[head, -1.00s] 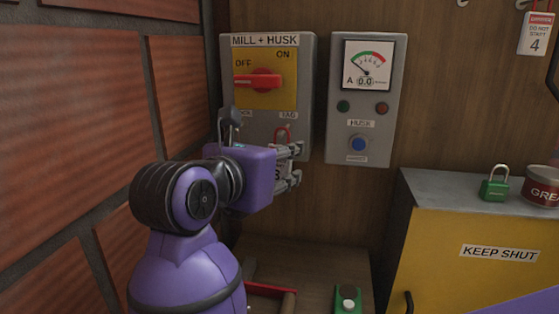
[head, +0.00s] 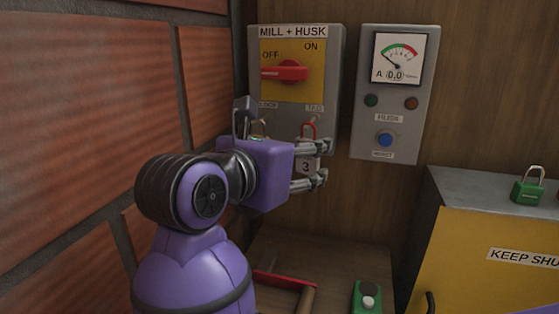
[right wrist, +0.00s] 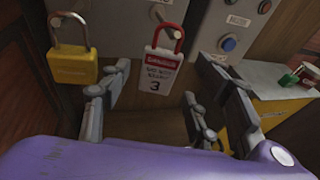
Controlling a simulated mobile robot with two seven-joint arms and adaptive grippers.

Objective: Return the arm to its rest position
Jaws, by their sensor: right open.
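My right gripper (head: 324,164) is open in front of the MILL + HUSK switch box (head: 333,85). A tag marked 3 (head: 306,167) hangs by its red loop below the box and shows behind the fingers. In the right wrist view the fingers (right wrist: 157,100) stand apart with the tag (right wrist: 153,75) beyond the gap, and no grip on it shows. A yellow padlock (right wrist: 72,66) hangs left of the tag. In the head view my gripper partly hides it. The red switch handle (head: 285,71) points to OFF. My left gripper is out of view.
A brick wall (head: 70,130) stands close to the left of my right arm. Right of the switch box is a gauge panel (head: 422,110) with a blue button. A yellow cabinet (head: 470,260) with a green padlock (head: 528,188) on top stands right. A green button box (head: 367,298) lies below.

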